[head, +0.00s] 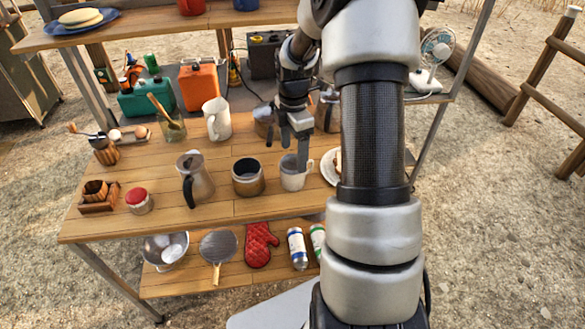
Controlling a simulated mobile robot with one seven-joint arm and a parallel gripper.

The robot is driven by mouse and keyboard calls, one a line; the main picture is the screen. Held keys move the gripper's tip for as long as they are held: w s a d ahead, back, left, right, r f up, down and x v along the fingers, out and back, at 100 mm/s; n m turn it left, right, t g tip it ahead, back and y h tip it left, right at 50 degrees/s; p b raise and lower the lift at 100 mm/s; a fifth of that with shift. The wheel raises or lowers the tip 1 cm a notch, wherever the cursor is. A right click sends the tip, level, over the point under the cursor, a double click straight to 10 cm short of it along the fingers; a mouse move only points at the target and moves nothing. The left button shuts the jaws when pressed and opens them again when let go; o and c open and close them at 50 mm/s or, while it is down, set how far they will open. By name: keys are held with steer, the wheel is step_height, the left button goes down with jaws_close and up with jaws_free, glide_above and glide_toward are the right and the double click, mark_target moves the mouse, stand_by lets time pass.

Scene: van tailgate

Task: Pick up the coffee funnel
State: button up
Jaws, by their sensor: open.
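A pale grey cup-shaped vessel with a side handle (292,179), which may be the coffee funnel, stands on the middle wooden shelf (225,208). Its lower shape is too small to tell for sure. My gripper (293,153) points down right over it, open. One finger reaches down at or into the vessel's rim. I cannot tell whether it touches. My gripper hides part of the rim and the things behind it.
A white jug (217,120) is behind. A white plate (329,168) with food is close right, partly behind my arm. Bare wood lies in front.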

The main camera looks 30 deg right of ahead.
steer(key=shift+f, duration=0.95)
steer(key=c, duration=1.1)
steer(key=shift+r, duration=0.1)
steer(key=shift+c, duration=0.2)
